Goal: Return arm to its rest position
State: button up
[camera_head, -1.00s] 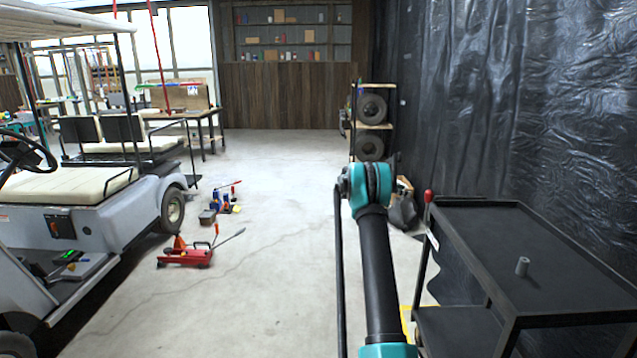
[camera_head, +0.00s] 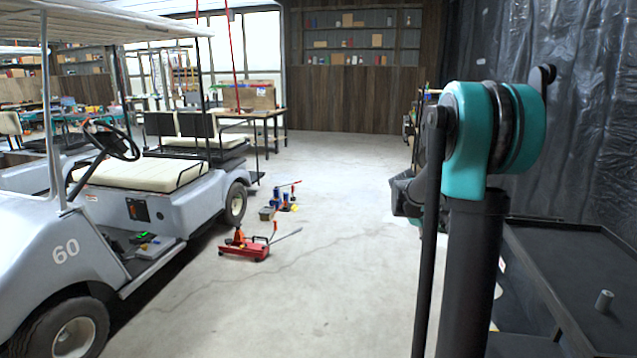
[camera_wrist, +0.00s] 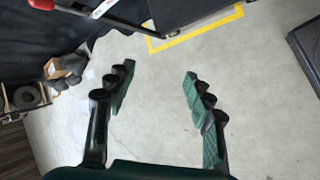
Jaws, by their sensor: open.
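My gripper (camera_wrist: 155,100) shows in the wrist view with its two green-padded fingers spread apart and nothing between them. It hangs over bare concrete floor. In the head view my arm stands large and upright at the right of the picture, its teal joint high up. The arm hides part of the black cart and the floor behind it. I cannot make out the fingers in the head view.
A black cart (camera_head: 577,257) with a small grey cylinder (camera_head: 604,301) stands at right. A white golf cart (camera_head: 60,247) stands at left. A red floor jack (camera_head: 247,246) lies beside it.

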jog(key=s+a+f+m+y, duration=0.2)
jog(key=s+a, duration=0.4)
jog(key=s, duration=0.3)
jog(key=s+a+f+m+t+y, duration=0.1)
jog(key=s+a+f, duration=0.4)
jog(key=s, duration=0.5)
jog(key=s+a+f+m+y, duration=0.3)
jog(key=s+a, duration=0.4)
jog(key=s, duration=0.3)
jog(key=shift+s+a+f+m+t+y, duration=0.15)
jog(key=shift+a+f+m+t+y, duration=0.35)
jog(key=shift+m, duration=0.5)
jog(key=shift+d, duration=0.1)
